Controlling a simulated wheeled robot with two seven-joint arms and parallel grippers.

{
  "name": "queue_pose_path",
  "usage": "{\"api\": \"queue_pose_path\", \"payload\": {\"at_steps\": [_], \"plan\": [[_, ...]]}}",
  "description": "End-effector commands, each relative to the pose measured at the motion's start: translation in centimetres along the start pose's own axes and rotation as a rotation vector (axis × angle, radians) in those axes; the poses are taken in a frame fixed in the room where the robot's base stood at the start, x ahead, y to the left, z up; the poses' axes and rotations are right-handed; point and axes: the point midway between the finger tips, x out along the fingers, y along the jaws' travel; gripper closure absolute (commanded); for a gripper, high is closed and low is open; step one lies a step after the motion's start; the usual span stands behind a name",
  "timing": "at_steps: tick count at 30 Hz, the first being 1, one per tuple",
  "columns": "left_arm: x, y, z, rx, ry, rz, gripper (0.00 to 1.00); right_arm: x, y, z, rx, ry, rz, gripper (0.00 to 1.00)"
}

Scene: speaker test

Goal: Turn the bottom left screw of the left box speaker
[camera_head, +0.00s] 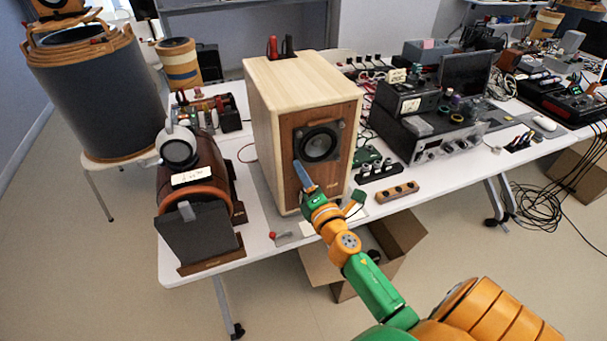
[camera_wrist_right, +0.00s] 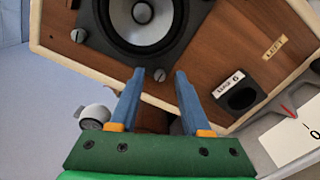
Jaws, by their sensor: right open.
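The left box speaker (camera_head: 276,125) stands on the white table, with pale wood sides and a brown front. Its front shows large in the right wrist view (camera_wrist_right: 215,45), tilted, with a "LEFT" label. The bottom left screw (camera_wrist_right: 160,75) is a grey slotted head at the edge of the dark driver frame (camera_wrist_right: 118,42). My right gripper (camera_head: 304,174) is in front of the speaker's lower front. In the wrist view its two blue fingers (camera_wrist_right: 160,72) are open, one on each side of that screw. Whether they touch the speaker I cannot tell. My left gripper is out of view.
Another slotted screw (camera_wrist_right: 78,35) is farther up the driver frame. A brown barrel-shaped device (camera_head: 205,165) stands close left of the speaker. Black electronics (camera_head: 430,130) and a wooden strip (camera_head: 398,191) are to the right. An open cardboard box (camera_head: 403,237) is below the table's front edge.

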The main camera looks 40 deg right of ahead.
Motion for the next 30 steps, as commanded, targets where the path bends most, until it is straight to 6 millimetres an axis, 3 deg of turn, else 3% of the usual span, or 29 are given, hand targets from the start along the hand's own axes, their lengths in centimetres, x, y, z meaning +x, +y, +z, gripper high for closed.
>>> {"api": "queue_pose_path", "payload": {"at_steps": [12,26,28,30], "plan": [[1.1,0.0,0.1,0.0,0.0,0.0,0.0,-6.6,-0.2,-0.1,0.0,0.001,-0.002,0.53],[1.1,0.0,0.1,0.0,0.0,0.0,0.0,-6.9,-0.2,-0.1,0.004,0.002,-0.005,0.53],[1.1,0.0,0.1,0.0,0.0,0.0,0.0,-6.9,-1.8,-0.9,0.051,0.02,-0.046,0.53],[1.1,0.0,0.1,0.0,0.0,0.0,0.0,-7.3,-5.7,-3.1,0.173,0.06,-0.155,0.53]]}}
